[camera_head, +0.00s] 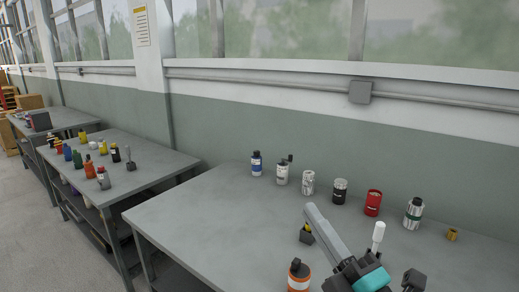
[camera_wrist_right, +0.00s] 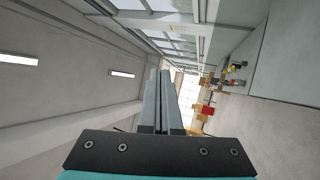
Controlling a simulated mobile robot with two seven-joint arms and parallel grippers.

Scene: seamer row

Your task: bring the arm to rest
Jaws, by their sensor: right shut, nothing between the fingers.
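My right gripper (camera_head: 311,209) reaches in from the bottom right of the head view over the near table. Its long grey fingers point up and left, away from the teal wrist part. In the right wrist view the two fingers (camera_wrist_right: 163,75) lie side by side, shut, with nothing between them. The gripper covers part of the tabletop, and I cannot tell its exact height above it. My left gripper is not in view.
The near table (camera_head: 200,215) holds a row of bottles and cans at the back, including a red can (camera_head: 373,203). The table's left part is clear.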

